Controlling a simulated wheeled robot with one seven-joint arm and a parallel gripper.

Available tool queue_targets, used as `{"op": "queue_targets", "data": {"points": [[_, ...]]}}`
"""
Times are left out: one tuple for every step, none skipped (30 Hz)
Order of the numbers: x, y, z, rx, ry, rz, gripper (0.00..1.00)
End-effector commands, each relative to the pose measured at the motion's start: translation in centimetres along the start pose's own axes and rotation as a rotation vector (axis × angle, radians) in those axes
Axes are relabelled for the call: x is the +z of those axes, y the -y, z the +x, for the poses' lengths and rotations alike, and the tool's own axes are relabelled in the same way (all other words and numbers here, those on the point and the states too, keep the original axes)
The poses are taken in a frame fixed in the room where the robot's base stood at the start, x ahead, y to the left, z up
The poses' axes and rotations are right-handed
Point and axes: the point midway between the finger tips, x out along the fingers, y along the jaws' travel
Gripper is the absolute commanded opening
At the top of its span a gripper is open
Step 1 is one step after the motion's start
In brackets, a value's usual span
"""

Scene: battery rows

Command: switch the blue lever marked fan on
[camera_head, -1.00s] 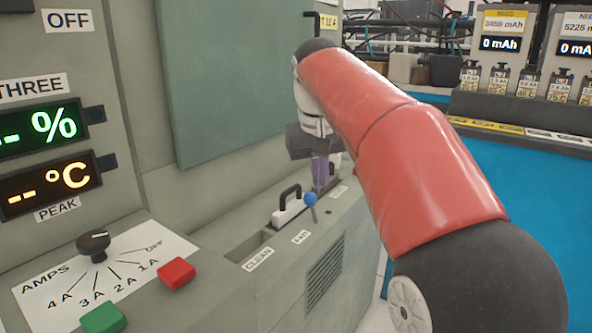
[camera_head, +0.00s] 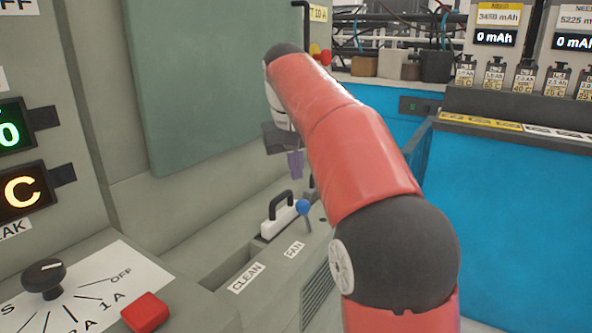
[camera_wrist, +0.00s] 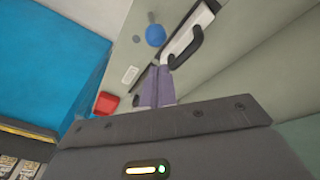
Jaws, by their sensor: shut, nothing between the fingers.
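The blue lever is a round blue knob (camera_head: 303,207) on a thin grey stem, on the ledge beside the white "FAN" label (camera_head: 294,250). The stem slants slightly, with the knob at its upper end. The knob also shows in the wrist view (camera_wrist: 155,35), just beyond my fingers. My gripper (camera_head: 296,165) is shut and empty, its purple fingers pointing down above and behind the knob. They appear apart from it. In the wrist view the shut fingers (camera_wrist: 155,86) sit below the knob.
A white block with a black handle (camera_head: 280,213) stands close left of the lever, by the slot marked "CLEAN" (camera_head: 246,278). A dial (camera_head: 44,277) and red button (camera_head: 146,312) are at lower left. A green panel (camera_head: 200,80) rises behind. A blue-fronted bench (camera_head: 510,210) is at right.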

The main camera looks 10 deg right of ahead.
Motion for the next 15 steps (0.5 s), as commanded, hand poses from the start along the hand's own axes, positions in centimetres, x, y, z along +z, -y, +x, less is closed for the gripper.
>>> {"op": "queue_targets", "data": {"points": [[0.1,0.0,1.4,0.000,0.003,0.000,0.00],[0.1,0.0,2.0,0.000,0.003,0.000,0.00],[0.1,0.0,2.7,0.000,0.003,0.000,0.00],[0.1,0.0,3.2,0.000,0.003,0.000,0.00],[0.1,0.0,3.8,0.000,0.003,0.000,0.00],[0.1,0.0,4.4,0.000,0.002,0.000,0.00],[0.1,0.0,4.8,0.000,0.002,0.000,0.00],[0.1,0.0,5.2,0.000,0.002,0.000,0.00],[0.1,0.0,5.7,-0.001,0.001,0.000,0.00],[0.1,0.0,6.0,0.000,0.001,0.000,0.00],[0.1,0.0,6.2,-0.001,0.001,0.000,0.00],[0.1,0.0,6.5,-0.001,0.001,0.000,0.00],[0.1,0.0,6.7,-0.001,0.000,0.000,0.00],[0.0,0.0,6.8,-0.001,0.000,0.000,0.00],[0.0,0.0,6.9,-0.001,-0.001,0.000,0.00]]}}
